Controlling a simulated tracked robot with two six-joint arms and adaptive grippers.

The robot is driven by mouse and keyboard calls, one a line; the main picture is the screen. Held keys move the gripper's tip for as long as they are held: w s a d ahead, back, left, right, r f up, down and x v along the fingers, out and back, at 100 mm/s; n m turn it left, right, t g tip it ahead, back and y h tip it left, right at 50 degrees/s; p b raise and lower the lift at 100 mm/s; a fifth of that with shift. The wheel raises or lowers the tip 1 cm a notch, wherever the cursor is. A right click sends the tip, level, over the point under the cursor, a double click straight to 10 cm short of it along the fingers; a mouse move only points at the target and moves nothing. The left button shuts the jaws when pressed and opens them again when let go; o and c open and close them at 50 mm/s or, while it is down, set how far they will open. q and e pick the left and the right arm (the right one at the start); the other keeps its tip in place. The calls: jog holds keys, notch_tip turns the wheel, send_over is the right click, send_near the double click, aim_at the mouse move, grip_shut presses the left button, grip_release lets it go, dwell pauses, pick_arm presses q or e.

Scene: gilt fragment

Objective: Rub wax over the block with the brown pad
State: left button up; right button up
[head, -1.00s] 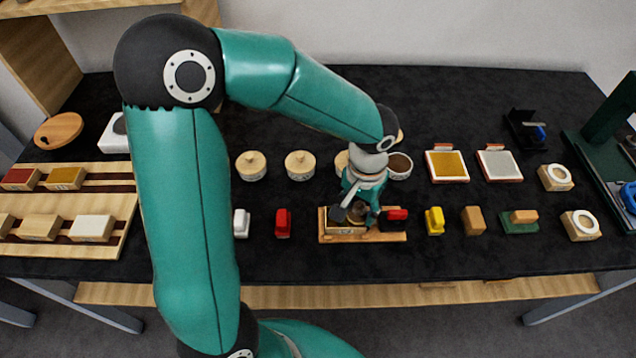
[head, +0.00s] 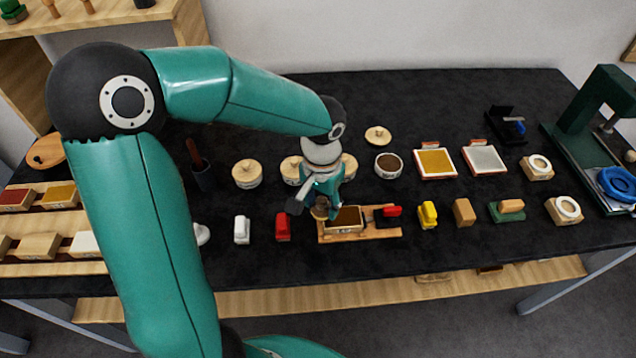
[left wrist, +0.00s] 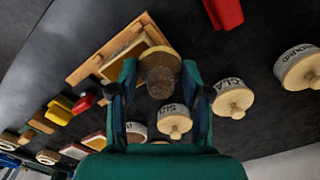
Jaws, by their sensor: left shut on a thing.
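The block (head: 345,219) sits in a wooden holder (head: 372,236) near the table's front edge. It has pale sides and a brown top face. In the left wrist view the block (left wrist: 122,52) shows partly behind the pad. My left gripper (head: 320,205) is at the left end of the block, pointing down. It is shut on the round brown pad (left wrist: 160,78), which lies between the fingers at the block's end. I cannot tell whether the pad touches the block. An open pot (head: 388,166) with brown contents stands behind the holder. My right gripper is not in view.
A red clamp (head: 389,212) is at the holder's right end. A red piece (head: 283,227) and a white piece (head: 242,230) stand to the left, a yellow one (head: 427,214) to the right. Lidded pots stand behind the gripper, and a loose lid (head: 378,136) lies behind the open pot.

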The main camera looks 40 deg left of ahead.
pick_arm(q)
notch_tip(320, 180, up, 3)
jog(key=shift+s+r+p, duration=0.1)
jog(key=shift+r+p, duration=0.1)
jog(key=shift+p, duration=0.95)
notch_tip(320, 180, up, 2)
jog(key=shift+p, duration=0.75)
jog(key=shift+r, duration=0.15)
